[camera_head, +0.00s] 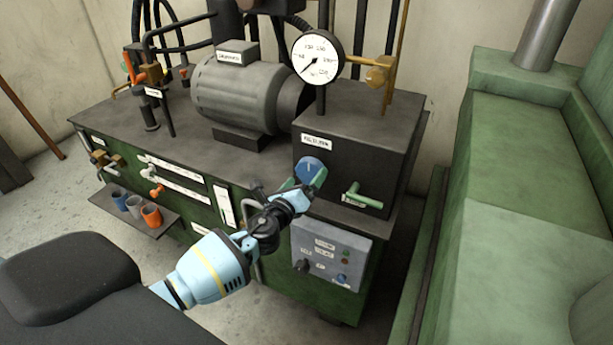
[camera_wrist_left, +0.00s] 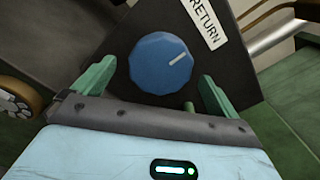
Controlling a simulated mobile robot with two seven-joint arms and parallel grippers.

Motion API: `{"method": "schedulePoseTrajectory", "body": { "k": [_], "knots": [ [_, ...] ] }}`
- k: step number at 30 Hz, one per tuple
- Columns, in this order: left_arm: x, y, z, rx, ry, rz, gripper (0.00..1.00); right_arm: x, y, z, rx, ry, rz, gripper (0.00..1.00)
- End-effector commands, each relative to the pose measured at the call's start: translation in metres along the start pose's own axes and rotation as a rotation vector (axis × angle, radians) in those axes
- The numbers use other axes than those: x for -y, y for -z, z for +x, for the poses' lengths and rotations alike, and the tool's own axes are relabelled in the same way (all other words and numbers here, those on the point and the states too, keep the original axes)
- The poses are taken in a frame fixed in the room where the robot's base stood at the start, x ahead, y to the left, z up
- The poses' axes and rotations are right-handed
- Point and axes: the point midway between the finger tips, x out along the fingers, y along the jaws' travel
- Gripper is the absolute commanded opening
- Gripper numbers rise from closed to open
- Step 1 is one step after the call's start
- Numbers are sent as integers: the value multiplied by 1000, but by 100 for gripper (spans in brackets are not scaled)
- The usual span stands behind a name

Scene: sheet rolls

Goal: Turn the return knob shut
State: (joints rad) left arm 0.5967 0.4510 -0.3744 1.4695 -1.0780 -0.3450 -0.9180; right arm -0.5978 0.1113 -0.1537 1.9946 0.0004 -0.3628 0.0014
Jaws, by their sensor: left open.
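The return knob (camera_head: 308,166) is a blue faceted dial on the front of the dark block at the right end of the machine. In the left wrist view the knob (camera_wrist_left: 160,68) has a white pointer line slanting to the upper right, and a white "RETURN" label (camera_wrist_left: 204,22) beside it. My left gripper (camera_head: 303,184) is at the knob in the head view. In the left wrist view its green fingers (camera_wrist_left: 156,76) are open, one on either side of the knob, with gaps visible. My right gripper is not in view.
A green lever handle (camera_head: 363,197) sticks out right of the knob. Below is a grey control panel (camera_head: 330,255) with small knobs and lamps. A pressure gauge (camera_head: 318,57) stands above the block. A grey motor (camera_head: 240,93) sits to the left. A large green machine (camera_head: 530,150) is at right.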

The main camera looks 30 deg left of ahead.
Motion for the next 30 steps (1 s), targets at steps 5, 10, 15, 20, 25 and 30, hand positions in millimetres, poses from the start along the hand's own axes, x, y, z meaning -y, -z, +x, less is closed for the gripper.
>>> {"method": "schedulePoseTrajectory", "body": {
  "k": [5, 10, 15, 20, 25, 30],
  "knots": [
    [0, -1, -28, 0, 1, 1, 97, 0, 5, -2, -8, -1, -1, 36],
    [0, 0, -47, 0, 1, 1, 97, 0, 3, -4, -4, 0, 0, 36],
    [0, -1, -55, 2, 0, 1, 97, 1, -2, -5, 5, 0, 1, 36],
    [0, -1, -56, 2, 0, 1, 97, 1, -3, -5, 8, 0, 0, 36],
    [0, -1, -56, 1, 0, 1, 97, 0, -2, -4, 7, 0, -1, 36],
    [0, -1, -56, 1, 0, 0, 97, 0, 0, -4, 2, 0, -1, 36]
  ]
}}
